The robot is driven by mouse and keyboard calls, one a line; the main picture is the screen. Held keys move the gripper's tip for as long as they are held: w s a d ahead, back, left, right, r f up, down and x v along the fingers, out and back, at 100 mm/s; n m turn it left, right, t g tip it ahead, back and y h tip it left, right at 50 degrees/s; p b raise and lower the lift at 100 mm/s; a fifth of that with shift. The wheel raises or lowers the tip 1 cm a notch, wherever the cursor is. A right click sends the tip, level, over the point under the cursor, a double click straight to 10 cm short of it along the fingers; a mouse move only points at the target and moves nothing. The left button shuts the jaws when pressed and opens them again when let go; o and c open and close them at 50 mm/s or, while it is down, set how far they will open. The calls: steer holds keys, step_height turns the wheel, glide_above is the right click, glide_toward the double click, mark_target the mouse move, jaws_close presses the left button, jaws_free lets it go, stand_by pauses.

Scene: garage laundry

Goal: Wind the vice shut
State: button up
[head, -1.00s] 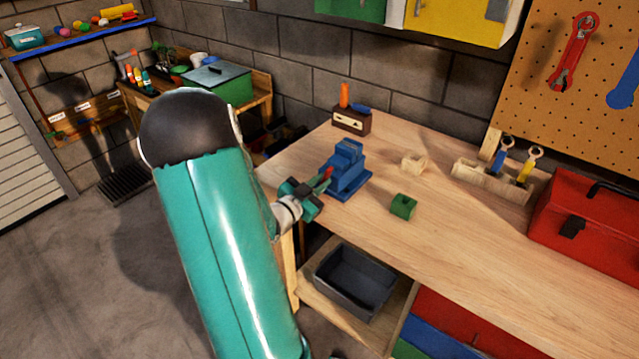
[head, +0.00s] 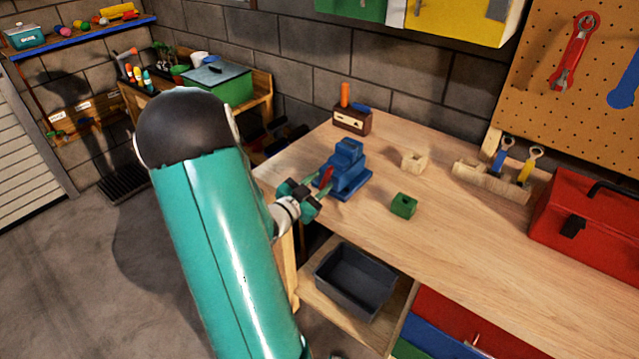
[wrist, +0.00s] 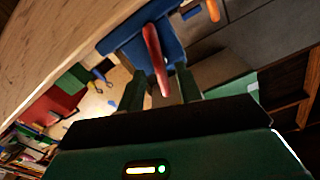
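The blue vice (head: 345,172) stands upright on the workbench near its left front corner. Its red handle (head: 326,176) is on the side facing my gripper. My gripper (head: 316,188) is at that handle, just left of the vice. In the wrist view the red handle (wrist: 155,55) reaches down between my two green fingers (wrist: 160,90), with gaps visible on both sides. The fingers are apart and not closed on it. The vice's body (wrist: 125,35) fills the top of the wrist view; its jaw gap cannot be made out.
A green block (head: 403,205) and a pale wooden block (head: 413,161) lie right of the vice. A brown box (head: 351,122) stands behind it. A red toolbox (head: 590,225) is at the right. A dark bin (head: 355,282) sits on the shelf below. The benchtop between is clear.

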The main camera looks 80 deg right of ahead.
steer(key=v, duration=1.3)
steer(key=shift+w, duration=0.15)
